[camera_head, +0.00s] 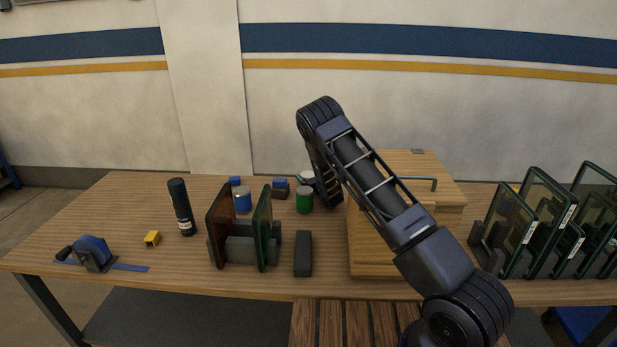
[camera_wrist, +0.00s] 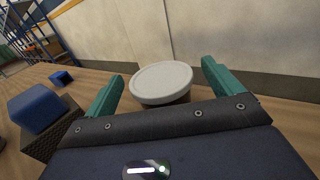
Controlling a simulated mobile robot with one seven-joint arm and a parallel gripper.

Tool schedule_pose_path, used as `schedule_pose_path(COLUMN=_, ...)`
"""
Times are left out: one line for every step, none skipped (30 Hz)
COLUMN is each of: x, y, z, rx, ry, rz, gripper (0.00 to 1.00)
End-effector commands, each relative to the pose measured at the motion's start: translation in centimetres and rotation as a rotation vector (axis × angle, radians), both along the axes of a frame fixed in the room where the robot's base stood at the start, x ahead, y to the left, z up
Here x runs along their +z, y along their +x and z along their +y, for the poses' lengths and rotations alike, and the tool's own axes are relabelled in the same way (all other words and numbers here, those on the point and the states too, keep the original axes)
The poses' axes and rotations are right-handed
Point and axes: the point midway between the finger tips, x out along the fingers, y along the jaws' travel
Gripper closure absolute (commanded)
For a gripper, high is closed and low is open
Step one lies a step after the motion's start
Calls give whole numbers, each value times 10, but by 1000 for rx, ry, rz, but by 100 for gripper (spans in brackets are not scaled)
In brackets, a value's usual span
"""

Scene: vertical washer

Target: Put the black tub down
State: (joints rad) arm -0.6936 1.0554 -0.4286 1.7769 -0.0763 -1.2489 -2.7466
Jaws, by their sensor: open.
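The black tub (camera_wrist: 165,101) has a pale round lid and a dark body, mostly hidden below the lid in the wrist view. It stands upright between the two teal fingers of my gripper (camera_wrist: 160,88). The fingers are open, with a visible gap on each side of the lid. In the head view, a pale lid (camera_head: 307,175) shows beside my forearm, behind the green can; the arm hides much of that spot. The tub appears to rest on the wooden table (camera_head: 135,200), though its base is hidden.
A green can (camera_head: 305,202) stands close in front. A blue-topped dark block (camera_head: 280,188) and a blue can (camera_head: 242,200) are to the left. A rack with upright panels (camera_head: 240,246) stands nearer. A wooden box (camera_head: 375,240) is at right, with framed glass panels (camera_head: 535,225) beyond.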

Motion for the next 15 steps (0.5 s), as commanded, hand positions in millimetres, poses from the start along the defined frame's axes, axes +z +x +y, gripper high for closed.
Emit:
schedule_pose_path(x=0, y=-7, z=-3, rx=1, ry=-1, rz=0, gripper=8)
schedule_pose_path(x=0, y=-11, z=-5, rx=2, ry=-1, rz=0, gripper=8)
schedule_pose_path(x=-1, y=-17, z=-9, rx=1, ry=-2, rz=3, gripper=8)
schedule_pose_path(x=0, y=-22, z=-12, rx=1, ry=-1, rz=2, gripper=8)
schedule_pose_path(x=10, y=-19, z=-11, rx=1, ry=2, rz=-3, gripper=8)
schedule_pose_path(x=18, y=-18, z=-10, rx=1, ry=2, rz=-3, gripper=8)
schedule_pose_path(x=23, y=-19, z=-10, rx=1, ry=2, rz=-3, gripper=8)
schedule_pose_path(x=29, y=-19, z=-10, rx=2, ry=2, rz=-3, gripper=8)
schedule_pose_path(x=35, y=-19, z=-10, rx=2, ry=2, rz=-3, gripper=8)
schedule_pose_path(x=40, y=-18, z=-10, rx=2, ry=2, rz=-3, gripper=8)
schedule_pose_path(x=45, y=-18, z=-10, rx=1, ry=2, rz=-3, gripper=8)
schedule_pose_path(x=50, y=-18, z=-10, rx=1, ry=2, rz=-1, gripper=8)
schedule_pose_path(x=53, y=-18, z=-10, rx=1, ry=1, rz=0, gripper=8)
schedule_pose_path(x=56, y=-18, z=-10, rx=2, ry=1, rz=0, gripper=8)
schedule_pose_path(x=60, y=-18, z=-10, rx=2, ry=1, rz=-1, gripper=8)
